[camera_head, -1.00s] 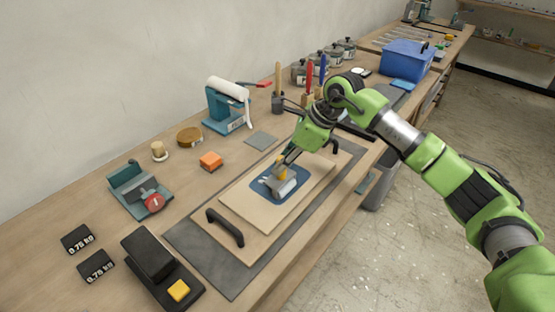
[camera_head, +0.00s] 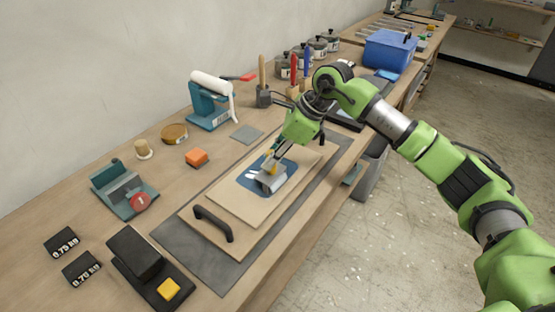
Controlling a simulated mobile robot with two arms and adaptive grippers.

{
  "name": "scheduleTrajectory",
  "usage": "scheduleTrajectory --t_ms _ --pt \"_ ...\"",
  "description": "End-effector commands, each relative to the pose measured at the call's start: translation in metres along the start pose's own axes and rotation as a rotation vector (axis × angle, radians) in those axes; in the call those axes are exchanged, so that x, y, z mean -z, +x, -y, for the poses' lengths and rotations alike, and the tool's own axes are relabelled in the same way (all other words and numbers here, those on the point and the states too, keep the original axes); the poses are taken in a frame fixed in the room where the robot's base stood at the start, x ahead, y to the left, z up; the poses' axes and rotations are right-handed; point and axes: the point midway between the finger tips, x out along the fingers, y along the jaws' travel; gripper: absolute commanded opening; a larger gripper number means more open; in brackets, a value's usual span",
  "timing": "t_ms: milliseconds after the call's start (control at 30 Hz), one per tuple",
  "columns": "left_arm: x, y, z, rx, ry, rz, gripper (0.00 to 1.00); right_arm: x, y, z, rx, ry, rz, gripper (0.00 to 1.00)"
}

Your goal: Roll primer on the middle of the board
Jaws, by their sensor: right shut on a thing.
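The pale wooden board (camera_head: 245,208) lies on a larger wooden base, with a blue rectangle (camera_head: 285,183) at its middle. Pale marks show at the left of the blue. My right gripper (camera_head: 271,158) is over the blue rectangle, pointing down, shut on a small tool (camera_head: 269,180) with a grey head and a yellow part. The grey head is over the blue and looks to touch it, though contact cannot be told for sure. The gripper hides part of the tool. My left gripper is not in view.
A black handle (camera_head: 212,224) rises from the base's near end. A teal stand with a red disc (camera_head: 140,202), an orange block (camera_head: 197,157) and a teal holder with a white roll (camera_head: 212,85) stand left of it. A blue bin (camera_head: 389,52) stands farther back.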

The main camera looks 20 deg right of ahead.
Motion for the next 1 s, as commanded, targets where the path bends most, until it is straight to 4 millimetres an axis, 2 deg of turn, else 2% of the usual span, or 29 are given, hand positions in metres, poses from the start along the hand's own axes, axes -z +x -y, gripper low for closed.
scheduleTrajectory --t_ms 367,733,1000 --pt "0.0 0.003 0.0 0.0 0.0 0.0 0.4 -0.013 0.008 0.007 0.0 -0.001 0.0 0.01" --pt "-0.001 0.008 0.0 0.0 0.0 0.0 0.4 -0.035 0.02 0.02 0.0 0.0 0.0 0.01" --pt "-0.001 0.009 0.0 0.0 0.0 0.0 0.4 -0.042 0.024 0.024 0.0 -0.001 0.001 0.01"
